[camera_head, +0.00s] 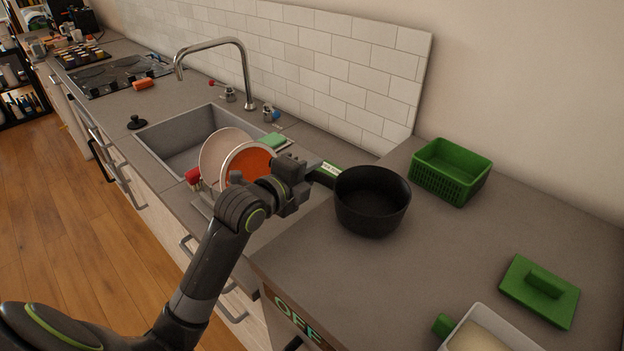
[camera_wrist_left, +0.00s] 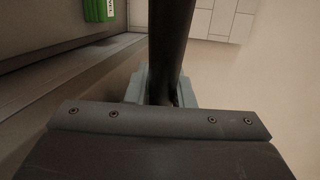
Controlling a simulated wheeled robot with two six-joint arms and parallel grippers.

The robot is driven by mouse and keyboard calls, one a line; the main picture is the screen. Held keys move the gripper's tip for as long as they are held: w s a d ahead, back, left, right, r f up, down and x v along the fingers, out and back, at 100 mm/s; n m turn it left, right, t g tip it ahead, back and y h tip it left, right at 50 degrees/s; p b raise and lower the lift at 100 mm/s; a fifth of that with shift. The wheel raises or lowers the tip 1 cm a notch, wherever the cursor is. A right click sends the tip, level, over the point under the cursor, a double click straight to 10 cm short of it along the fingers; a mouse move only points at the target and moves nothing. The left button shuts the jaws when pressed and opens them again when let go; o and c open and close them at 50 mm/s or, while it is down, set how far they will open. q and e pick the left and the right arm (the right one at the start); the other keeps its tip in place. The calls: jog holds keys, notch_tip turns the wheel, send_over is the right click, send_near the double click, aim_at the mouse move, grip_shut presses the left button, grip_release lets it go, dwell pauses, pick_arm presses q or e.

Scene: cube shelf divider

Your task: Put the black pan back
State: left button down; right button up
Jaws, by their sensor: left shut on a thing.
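The black pan (camera_head: 372,203) is deep and round, and its handle points left toward my left gripper. My left gripper (camera_head: 308,180) is shut on the pan's handle, and the pan looks upright over the right-hand counter. I cannot tell whether its base touches the counter. In the left wrist view the dark handle (camera_wrist_left: 171,50) runs up from between the jaws (camera_wrist_left: 160,92), and the pan's bowl is not visible there. My right gripper is not in view.
A green basket (camera_head: 449,172) stands behind the pan to the right. A green lid (camera_head: 540,290) and a white container (camera_head: 487,333) are at the lower right. The sink (camera_head: 172,147) and plates (camera_head: 222,157) are left. The counter (camera_head: 440,240) right of the pan is clear.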

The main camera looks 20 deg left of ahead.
pick_arm(q)
jog(key=shift+f, duration=0.95)
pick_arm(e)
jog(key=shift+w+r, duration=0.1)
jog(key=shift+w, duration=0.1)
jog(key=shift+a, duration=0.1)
pick_arm(q)
jog(key=shift+f, duration=0.15)
jog(key=c, duration=1.3)
grip_release()
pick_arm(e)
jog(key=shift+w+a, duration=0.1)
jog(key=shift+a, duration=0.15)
pick_arm(q)
jog(key=shift+o, duration=0.2)
jog(key=b+v, duration=0.1)
jog(key=v, duration=1.1)
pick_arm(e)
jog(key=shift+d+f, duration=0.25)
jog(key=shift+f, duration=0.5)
